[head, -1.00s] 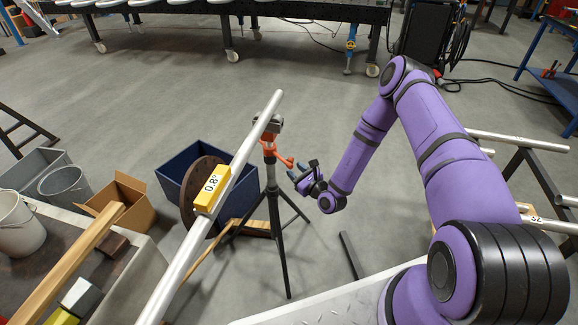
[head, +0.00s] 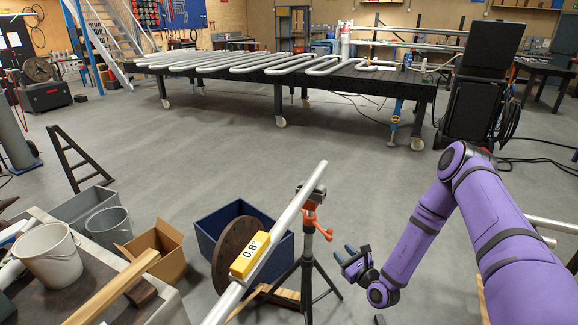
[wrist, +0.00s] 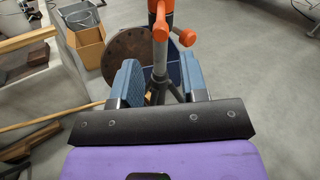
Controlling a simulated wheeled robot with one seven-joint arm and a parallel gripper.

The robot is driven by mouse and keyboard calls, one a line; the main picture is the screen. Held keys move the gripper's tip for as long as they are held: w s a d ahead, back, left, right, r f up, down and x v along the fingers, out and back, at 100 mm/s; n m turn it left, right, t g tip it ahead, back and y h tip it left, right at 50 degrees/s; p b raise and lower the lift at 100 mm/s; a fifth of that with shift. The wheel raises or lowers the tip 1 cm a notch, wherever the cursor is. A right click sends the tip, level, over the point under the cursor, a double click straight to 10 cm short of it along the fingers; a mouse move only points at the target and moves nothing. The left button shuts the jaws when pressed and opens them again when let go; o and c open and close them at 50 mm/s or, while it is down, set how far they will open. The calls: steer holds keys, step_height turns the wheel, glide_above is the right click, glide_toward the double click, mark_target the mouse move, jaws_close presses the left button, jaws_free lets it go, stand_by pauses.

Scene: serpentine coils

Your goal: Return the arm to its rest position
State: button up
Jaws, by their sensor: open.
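My purple arm comes in from the right of the head view, folded at its elbow. My gripper (head: 349,254) is at its end, just right of the pipe stand (head: 308,255) with its orange clamp handle. In the wrist view my gripper (wrist: 160,84) has its two blue fingers wide apart, with nothing held between them. The stand's post (wrist: 159,55) shows beyond and between the fingers; I cannot tell how far off it is.
A metal pipe (head: 290,211) rests on the stand with a yellow level (head: 250,255) reading 0.8° on it. A blue bin (head: 218,219), a round brown disc and a cardboard box (head: 158,247) stand left. Open floor lies beyond, up to a black table (head: 350,90) with serpentine coils.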

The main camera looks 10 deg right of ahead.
steer(key=s+a+r+n+g+y, duration=0.3)
steer(key=r+n+g, duration=0.3)
steer(key=r, duration=0.5)
steer(key=s+a+r+n+g+y, duration=0.3)
steer(key=r+n+g, duration=0.3)
steer(key=r, duration=0.5)
steer(key=s+a+r+n+g+y, duration=0.35)
steer(key=r+n, duration=0.45)
steer(key=r, duration=0.3)
steer(key=s+d+r+n+t+h, duration=0.2)
steer(key=s+d+r+n+h, duration=0.2)
steer(key=s, duration=0.8)
steer(key=s+d+r+n+t+h, duration=0.2)
steer(key=s+d+r+n+h, duration=0.3)
steer(key=s+d+r+h, duration=0.3)
steer(key=s+r+h, duration=0.4)
steer(key=s+r, duration=0.1)
steer(key=r, duration=0.2)
